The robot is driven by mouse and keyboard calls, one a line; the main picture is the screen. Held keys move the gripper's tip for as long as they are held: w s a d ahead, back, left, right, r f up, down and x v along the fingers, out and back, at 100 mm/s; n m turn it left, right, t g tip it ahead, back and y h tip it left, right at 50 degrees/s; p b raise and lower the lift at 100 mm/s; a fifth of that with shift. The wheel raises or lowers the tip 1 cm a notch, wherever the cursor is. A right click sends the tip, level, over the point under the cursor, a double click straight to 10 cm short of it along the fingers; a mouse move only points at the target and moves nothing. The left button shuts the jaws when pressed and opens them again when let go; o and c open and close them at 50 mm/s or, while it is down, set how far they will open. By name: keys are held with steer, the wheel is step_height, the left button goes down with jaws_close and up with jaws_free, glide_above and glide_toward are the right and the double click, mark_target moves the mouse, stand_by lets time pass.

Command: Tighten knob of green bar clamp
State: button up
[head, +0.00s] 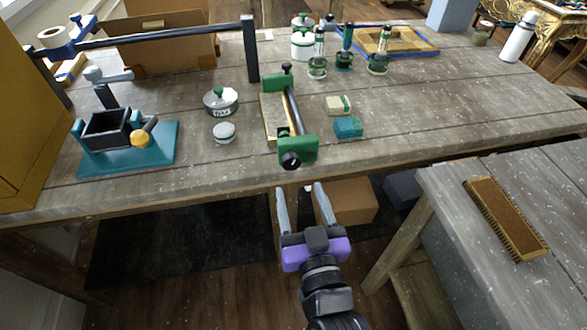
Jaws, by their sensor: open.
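The green bar clamp (289,110) lies on the wooden table, with a dark bar running between its two green jaws. Its near green jaw (298,149) is close to the table's front edge. A black knob (291,160) faces me at this near end. A light wooden piece (270,122) lies along the clamp's left side; I cannot tell whether the jaws grip it. My gripper (301,190), with a purple body and two grey fingers, is open and empty. It appears in front of the table edge, below the knob in the picture and apart from it.
The wooden table (390,100) holds a teal-based vise (125,150), a lidded pot (220,101), a round tin (224,132) and small blocks (348,127) near the clamp. A grey side table with a brush (505,217) stands at right. A cardboard box (350,201) sits below.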

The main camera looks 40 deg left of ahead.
mark_target(292, 165)
steer(key=x, duration=0.7)
steer(key=shift+p, duration=0.4)
jaws_close()
steer(key=m+p, duration=0.1)
steer(key=m, duration=0.2)
steer(key=shift+r, duration=0.1)
steer(key=shift+m+p, duration=0.8)
steer(key=shift+m, duration=1.2)
